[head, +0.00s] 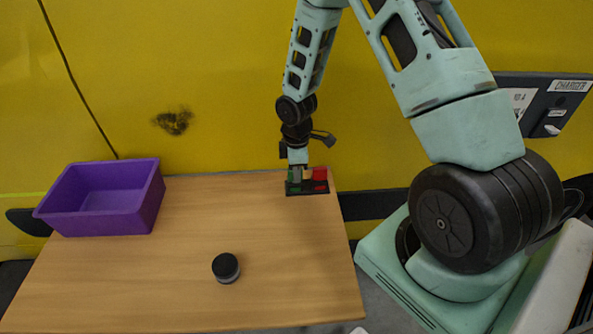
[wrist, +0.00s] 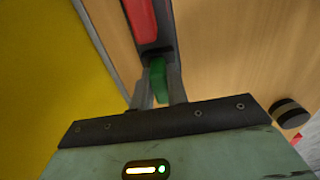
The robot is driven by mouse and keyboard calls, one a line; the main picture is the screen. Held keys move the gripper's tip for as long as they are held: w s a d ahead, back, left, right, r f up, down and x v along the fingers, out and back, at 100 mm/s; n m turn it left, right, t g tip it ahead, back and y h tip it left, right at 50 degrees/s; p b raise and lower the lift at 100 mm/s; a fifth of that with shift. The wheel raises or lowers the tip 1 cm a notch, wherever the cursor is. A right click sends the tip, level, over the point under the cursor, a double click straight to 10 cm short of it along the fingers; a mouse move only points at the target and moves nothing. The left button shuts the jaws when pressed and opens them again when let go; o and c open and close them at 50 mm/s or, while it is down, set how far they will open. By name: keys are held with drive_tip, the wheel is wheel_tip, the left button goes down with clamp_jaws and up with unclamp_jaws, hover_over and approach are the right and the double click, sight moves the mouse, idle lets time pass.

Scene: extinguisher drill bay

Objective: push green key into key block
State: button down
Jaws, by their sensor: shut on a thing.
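The key block (head: 307,190) is a small black block near the table's back right edge, with a green mark at its left and a red mark at its right. The green key (wrist: 158,80) is between the two fingers of my gripper (wrist: 160,92), which is shut on it. In the wrist view the key's far end meets the dark key block (wrist: 155,48); how deep it sits I cannot tell. In the head view my gripper (head: 298,165) points down over the block's left side, and the green key (head: 293,175) shows beneath it. A red key (head: 320,174) stands at the block's right side.
A purple open bin (head: 100,224) stands at the table's back left. A black round puck with a grey band (head: 226,267) sits near the front middle. The wooden table (head: 180,285) is otherwise clear. A yellow wall (head: 220,60) rises close behind the block.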

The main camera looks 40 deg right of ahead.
drive_tip(key=c, duration=1.3)
unclamp_jaws()
wheel_tip(320, 180, up, 17)
drive_tip(key=b, duration=0.1)
drive_tip(key=s+a+r+m, duration=0.15)
drive_tip(key=s+a, duration=0.25)
drive_tip(key=a, duration=0.4)
drive_tip(key=s+a+r, duration=0.2)
drive_tip(key=s+a, duration=0.2)
drive_tip(key=a, duration=0.4)
drive_tip(key=s+a+r+m, duration=0.1)
drive_tip(key=s+a, duration=0.3)
drive_tip(key=s, duration=0.4)
drive_tip(key=s+a+m, duration=0.1)
drive_tip(key=s+a, duration=0.3)
drive_tip(key=s, duration=0.4)
drive_tip(key=shift+a+r+y, duration=0.3)
drive_tip(key=shift+a+r, duration=0.1)
